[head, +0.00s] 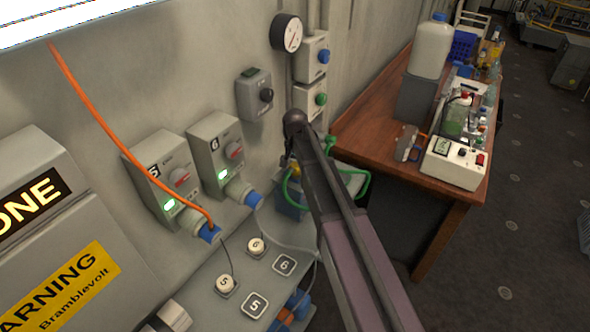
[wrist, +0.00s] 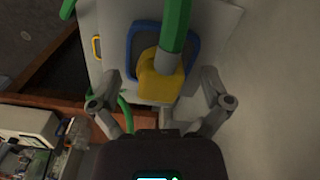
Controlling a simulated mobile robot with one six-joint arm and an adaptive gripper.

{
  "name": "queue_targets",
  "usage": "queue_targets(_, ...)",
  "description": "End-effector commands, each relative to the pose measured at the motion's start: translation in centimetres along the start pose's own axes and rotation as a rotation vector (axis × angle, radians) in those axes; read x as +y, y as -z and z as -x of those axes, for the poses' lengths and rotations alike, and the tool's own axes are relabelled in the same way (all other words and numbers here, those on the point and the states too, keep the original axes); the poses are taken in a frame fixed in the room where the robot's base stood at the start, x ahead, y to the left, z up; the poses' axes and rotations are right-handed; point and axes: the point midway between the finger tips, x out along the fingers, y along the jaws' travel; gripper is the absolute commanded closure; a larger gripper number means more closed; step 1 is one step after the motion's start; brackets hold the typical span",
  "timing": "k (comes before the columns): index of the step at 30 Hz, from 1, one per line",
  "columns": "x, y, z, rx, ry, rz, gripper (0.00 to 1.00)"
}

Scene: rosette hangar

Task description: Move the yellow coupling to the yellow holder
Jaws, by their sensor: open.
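The yellow coupling (wrist: 160,80) is in the wrist view, on the end of a thick green hose (wrist: 175,25). It sits at or over a blue square frame (wrist: 131,50) on a pale panel; I cannot tell how deep it sits. A smaller yellow frame (wrist: 97,48), which looks like the yellow holder, is left of the blue one. My gripper (wrist: 161,82) is open, with one finger on each side of the coupling and gaps showing. In the head view a bit of yellow (head: 294,168) shows beside my arm, which hides most of this area and my gripper.
A wooden table (head: 375,115) with a white jug (head: 429,45) and instruments stands to the right. Switch boxes 5 (head: 160,180) and 6 (head: 217,152) are on the wall, with an orange cable (head: 115,128) at box 5. Green hose (head: 360,186) loops near my arm.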

Motion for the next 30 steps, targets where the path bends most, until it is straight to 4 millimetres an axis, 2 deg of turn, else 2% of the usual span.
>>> queue_targets(1, 0.0, 0.0, 0.0, 0.000, 0.000, 0.000, 0.02)
queue_targets(2, 0.0, 0.0, 0.0, 0.000, 0.000, 0.000, 0.11)
queue_targets(9, 0.0, 0.0, 0.0, 0.000, 0.000, 0.000, 0.82)
queue_targets(13, 0.0, 0.0, 0.0, 0.000, 0.000, 0.000, 0.85)
queue_targets(14, 0.0, 0.0, 0.0, 0.000, 0.000, 0.000, 0.92)
queue_targets(23, 0.0, 0.0, 0.1, -0.001, -0.001, 0.000, 0.92)
queue_targets(30, 0.0, 0.0, 1.1, 0.000, 0.000, 0.000, 0.92)
